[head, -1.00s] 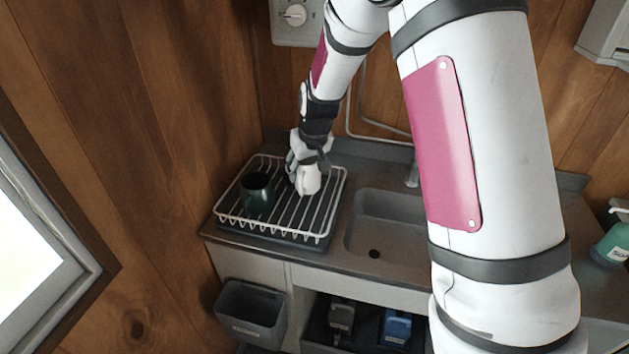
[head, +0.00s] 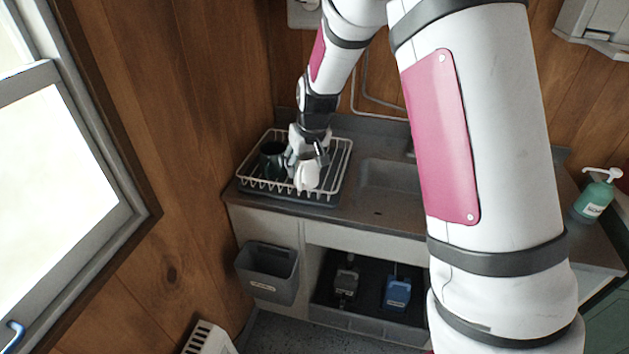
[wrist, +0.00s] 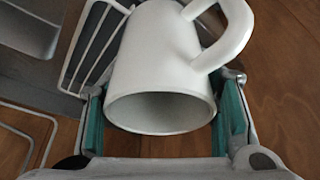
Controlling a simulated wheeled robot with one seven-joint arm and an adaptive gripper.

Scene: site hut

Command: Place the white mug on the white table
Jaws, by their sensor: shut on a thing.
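The white mug (head: 307,176) is in my gripper (head: 309,160), over the front of the dish rack in the head view. In the wrist view the mug (wrist: 158,70) fills the middle, its open mouth toward the camera and its handle at the upper right. The teal finger pads of my gripper (wrist: 161,112) lie on both sides of it, shut on it. The white table does not show in either view.
A white wire dish rack (head: 333,181) on a dark tray holds a dark green mug (head: 271,160). A sink (head: 388,180) is to the right. A soap bottle (head: 593,197) stands at the far right. A grey bin (head: 268,272) hangs on the cabinet front.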

